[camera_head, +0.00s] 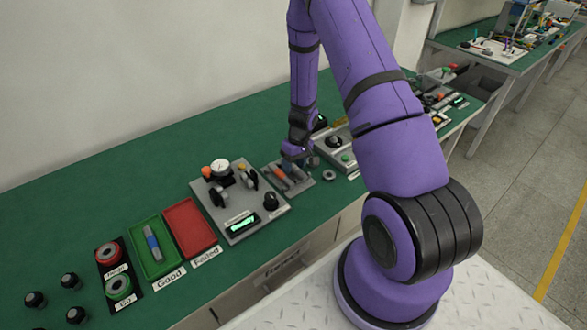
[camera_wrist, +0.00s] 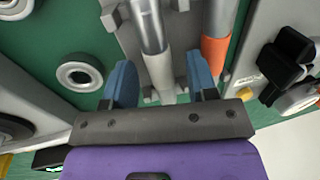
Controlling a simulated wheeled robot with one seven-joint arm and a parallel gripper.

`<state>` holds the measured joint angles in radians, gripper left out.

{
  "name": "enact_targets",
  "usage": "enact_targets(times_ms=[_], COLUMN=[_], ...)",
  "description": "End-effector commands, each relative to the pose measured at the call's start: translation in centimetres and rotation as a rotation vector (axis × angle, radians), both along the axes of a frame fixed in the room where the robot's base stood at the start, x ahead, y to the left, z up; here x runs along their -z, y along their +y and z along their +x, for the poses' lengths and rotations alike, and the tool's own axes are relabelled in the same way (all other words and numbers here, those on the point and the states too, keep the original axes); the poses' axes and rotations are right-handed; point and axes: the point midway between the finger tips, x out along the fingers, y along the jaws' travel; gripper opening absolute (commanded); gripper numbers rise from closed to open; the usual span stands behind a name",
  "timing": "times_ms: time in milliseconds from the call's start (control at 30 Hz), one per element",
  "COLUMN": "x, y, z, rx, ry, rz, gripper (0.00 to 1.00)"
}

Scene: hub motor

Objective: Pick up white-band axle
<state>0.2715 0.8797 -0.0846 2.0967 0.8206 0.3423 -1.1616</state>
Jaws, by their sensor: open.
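The white-band axle (camera_wrist: 152,36) lies in a grey holder (camera_wrist: 128,38), silver at its far part with a white section nearer my gripper. In the wrist view my gripper (camera_wrist: 162,70) is open, its two blue fingers on either side of the white section. I cannot tell whether either finger touches it. An orange-band axle (camera_wrist: 214,52) lies to the right in the same holder. In the head view my gripper (camera_head: 297,153) is over the holder (camera_head: 299,186), and the white-band axle is hard to make out there.
A gauge station (camera_head: 240,200) stands left of the holder. Further left are an empty red tray (camera_head: 190,228) and a green tray (camera_head: 139,237) with a blue-band axle (camera_head: 152,242) in it. A grey ring (camera_wrist: 80,76) lies left of my gripper. A control box (camera_head: 345,158) is to the right.

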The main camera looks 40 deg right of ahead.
Motion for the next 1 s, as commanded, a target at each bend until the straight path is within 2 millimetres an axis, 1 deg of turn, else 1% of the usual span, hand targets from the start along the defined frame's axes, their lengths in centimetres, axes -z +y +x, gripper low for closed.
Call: enact_targets(times_ms=[200,233,267,300,367,400,433,467,800,1000], x=[0.0,0.0,0.0,0.0,0.0,0.0,0.0,0.0,-0.2,-1.3], y=[0.0,0.0,0.0,0.0,0.0,0.0,0.0,0.0,0.0,0.0], z=[0.0,0.0,0.0,0.0,0.0,0.0,0.0,0.0,0.1,0.1], rx=[0.0,0.0,0.0,0.0,0.0,0.0,0.0,0.0,0.0,0.0], ry=[-0.001,-0.001,-0.001,-0.001,-0.001,-0.001,-0.001,-0.001,-0.002,-0.003], rz=[0.0,0.0,0.0,0.0,0.0,0.0,0.0,0.0,0.0,0.0], gripper=[0.53,0.48,0.41,0.32,0.18,0.09,0.02,0.0,0.0,0.0])
